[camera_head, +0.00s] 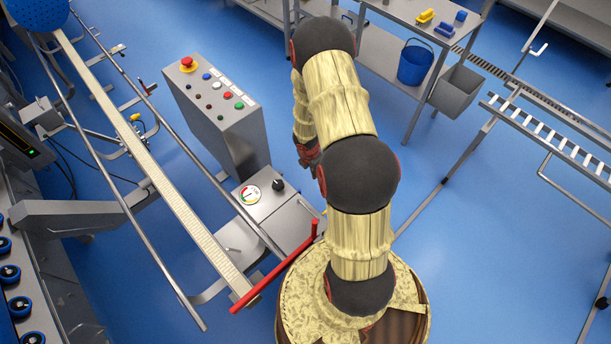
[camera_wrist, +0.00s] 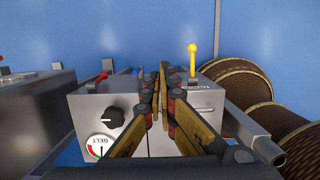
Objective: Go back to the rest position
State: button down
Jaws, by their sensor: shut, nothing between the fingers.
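My arm stands on its round base and bends up and over, with its far part hanging down in the head view. My gripper (camera_head: 309,158) shows only in part there, dark and red, behind the arm and to the right of the grey button console (camera_head: 234,140). In the wrist view my gripper (camera_wrist: 160,85) is shut and empty, its two fingers together in the middle of the picture. Beyond the fingers is a grey control box (camera_wrist: 100,112) with a black knob and a gauge marked BELT. The fingers hide part of it.
A narrow conveyor belt (camera_head: 151,168) with side rails runs along the left. A red bar (camera_head: 272,268) lies across its near end. A steel table (camera_head: 432,22) with a blue bucket (camera_head: 414,63) stands at the back. A rack (camera_head: 560,148) is at right. Blue floor is clear between.

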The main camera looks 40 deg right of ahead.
jog(key=shift+d+r+p, duration=0.3)
jog(key=shift+d+r, duration=0.35)
jog(key=shift+d, duration=0.35)
